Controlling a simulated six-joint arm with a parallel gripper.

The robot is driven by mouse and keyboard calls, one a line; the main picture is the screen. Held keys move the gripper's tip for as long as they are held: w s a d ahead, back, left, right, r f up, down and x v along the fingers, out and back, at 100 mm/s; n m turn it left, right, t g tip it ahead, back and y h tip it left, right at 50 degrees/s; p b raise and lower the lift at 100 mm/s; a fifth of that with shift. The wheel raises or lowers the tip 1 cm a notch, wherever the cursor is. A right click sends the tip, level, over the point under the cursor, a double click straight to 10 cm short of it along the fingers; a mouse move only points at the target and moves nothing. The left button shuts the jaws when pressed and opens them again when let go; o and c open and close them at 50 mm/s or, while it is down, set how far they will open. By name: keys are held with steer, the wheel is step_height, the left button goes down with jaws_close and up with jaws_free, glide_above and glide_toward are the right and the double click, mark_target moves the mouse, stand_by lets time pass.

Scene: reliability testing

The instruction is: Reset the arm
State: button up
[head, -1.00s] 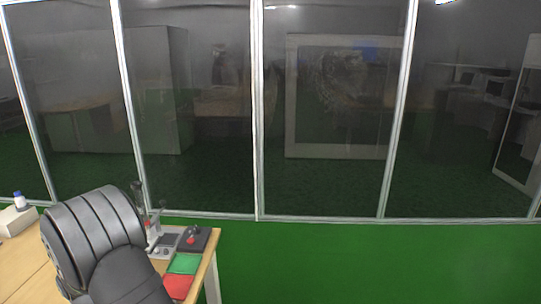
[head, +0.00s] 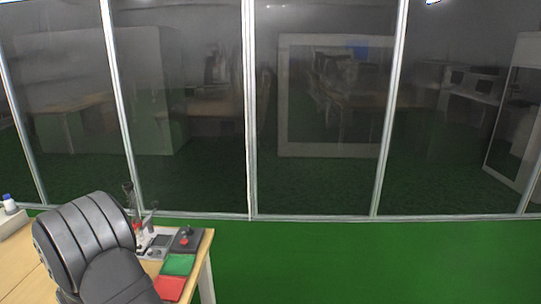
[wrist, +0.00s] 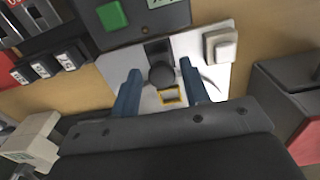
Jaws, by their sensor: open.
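My gripper (wrist: 161,90) is in the wrist view, with its two blue fingers spread apart and nothing between them. Beyond the fingers is a white device (wrist: 189,50) with a black round knob or joystick (wrist: 161,75) and a yellow-framed slot. In the head view my dark arm covers part of the table, and my gripper is hidden or too small to make out there.
The wooden table (head: 22,262) holds a red pad (head: 169,289), a green pad (head: 178,264) and a dark box with a red button (head: 185,241). A green button box (wrist: 112,16) and a dark box (wrist: 285,95) flank the white device. A glass partition stands behind the table.

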steer(key=r, duration=0.2)
steer(key=a+r, duration=0.1)
steer(key=r, duration=0.1)
steer(key=shift+r, duration=0.35)
steer(key=f, duration=0.5)
steer(key=shift+d+f, duration=0.1)
steer(key=shift+d, duration=0.15)
steer(key=shift+d+r, duration=0.3)
steer(key=shift+d, duration=0.4)
step_height(320, 180, up, 7)
steer(key=shift+a+r, duration=0.1)
steer(key=shift+r+m, duration=0.25)
steer(key=shift+m, duration=0.05)
step_height(320, 180, up, 9)
steer(key=m, duration=1.7)
step_height(320, 180, down, 10)
steer(key=shift+s, duration=0.1)
steer(key=shift+o, duration=0.5)
